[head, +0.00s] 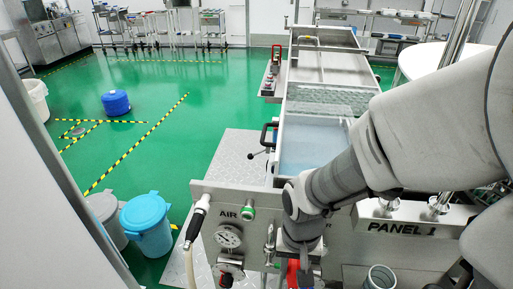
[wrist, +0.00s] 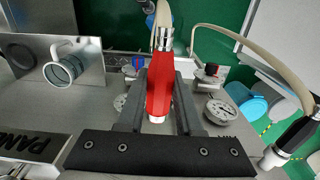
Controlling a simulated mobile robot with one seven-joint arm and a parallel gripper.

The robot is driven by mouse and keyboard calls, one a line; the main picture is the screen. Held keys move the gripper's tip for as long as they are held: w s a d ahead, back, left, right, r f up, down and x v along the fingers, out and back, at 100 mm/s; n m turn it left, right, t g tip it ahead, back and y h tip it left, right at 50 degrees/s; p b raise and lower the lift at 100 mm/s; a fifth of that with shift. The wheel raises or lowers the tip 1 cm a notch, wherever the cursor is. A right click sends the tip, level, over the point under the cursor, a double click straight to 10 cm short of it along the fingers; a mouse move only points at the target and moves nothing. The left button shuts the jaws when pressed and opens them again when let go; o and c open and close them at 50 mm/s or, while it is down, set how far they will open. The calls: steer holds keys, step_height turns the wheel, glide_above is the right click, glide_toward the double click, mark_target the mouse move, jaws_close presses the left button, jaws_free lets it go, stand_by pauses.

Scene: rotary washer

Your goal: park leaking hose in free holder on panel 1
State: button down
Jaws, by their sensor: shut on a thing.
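My gripper (wrist: 160,80) is shut on a red hose handle (wrist: 160,92), which sits between its two dark fingers. A metal collar and a pale hose run on from the handle's far end. In the head view the red handle (head: 293,273) shows at the bottom, partly hidden by my arm. Panel 1 (head: 403,228) is the steel panel with its name plate. A round holder cup (wrist: 63,70) on a plate stands left of the handle, apart from it, and looks empty. It also shows in the head view (head: 380,278) at the bottom edge. I see no leak.
A second hose with a black handle (head: 198,220) hangs at the panel's left end; it also shows in the wrist view (wrist: 290,142). A gauge (head: 229,236) and valves line the panel. Blue and grey bins (head: 147,222) stand on the floor at left.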

steer(key=shift+w, duration=0.1)
steer(key=shift+w+d, duration=0.2)
steer(key=shift+w, duration=2.65)
steer(key=shift+w, duration=0.65)
stand_by(0.4)
steer(key=c, duration=0.5)
jaws_free()
steer(key=shift+r, duration=0.1)
